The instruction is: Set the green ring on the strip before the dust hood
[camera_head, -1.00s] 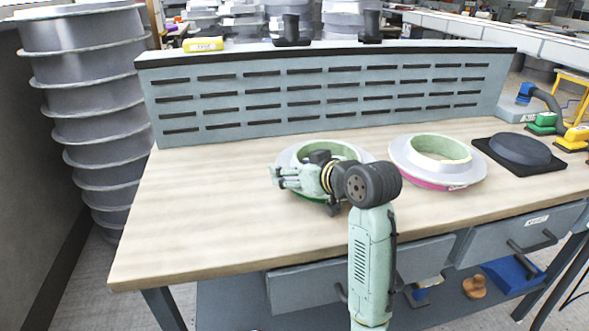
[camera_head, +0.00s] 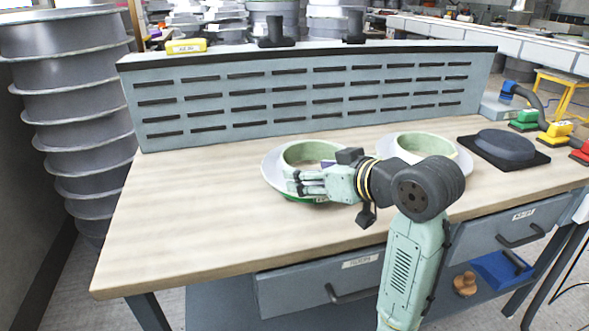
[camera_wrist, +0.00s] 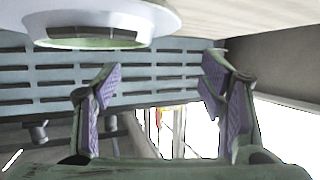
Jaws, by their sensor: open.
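The green ring (camera_head: 273,176) is a pale, wide-flanged ring with a green collar and a green band low at its front. It lies flat on the bench. My gripper (camera_head: 296,184) is open in front of its near side, pointing left and partly covering it. I cannot tell whether they touch. In the wrist view the gripper's purple-padded fingers (camera_wrist: 160,88) are apart with nothing between them. A pale flanged ring (camera_wrist: 165,22) with a green collar shows at upper left there. The dust hood (camera_head: 310,98) is the slotted blue-grey panel behind; bare bench (camera_head: 215,158) lies before it.
A second flanged ring (camera_head: 428,143) lies to the right, partly behind my arm. A dark round block on a black mat (camera_head: 505,148) is farther right. Green, yellow and red tools stand at the right edge. The bench's left part (camera_head: 170,215) is clear.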

